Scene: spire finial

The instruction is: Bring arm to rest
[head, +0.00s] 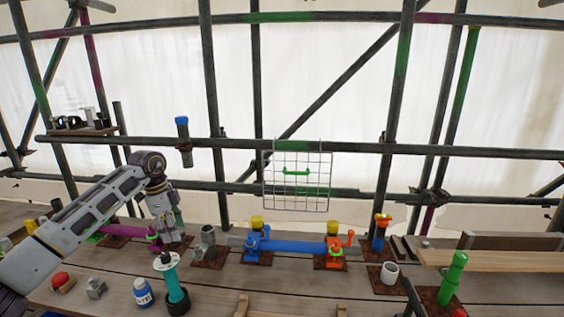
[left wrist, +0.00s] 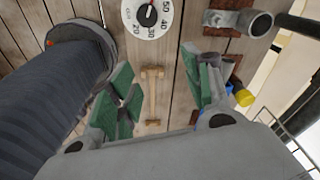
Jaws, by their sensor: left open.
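My left arm reaches in from the left in the head view, and its gripper (head: 172,228) points down over the plank bench (head: 215,285). In the left wrist view the left gripper (left wrist: 162,92) has its two green-padded fingers wide apart. A small wooden bar (left wrist: 153,95) shows in the gap between them, against the planks; nothing touches both pads. The gripper appears empty. My right gripper is not in the head view.
A blue pipe (head: 295,246) lies across clamps right of the gripper. A teal-and-black tool (head: 173,280) and a blue bottle (head: 143,292) stand in front. A wire rack (head: 298,185) hangs on the scaffold behind. A round gauge (left wrist: 150,14) lies near the fingers.

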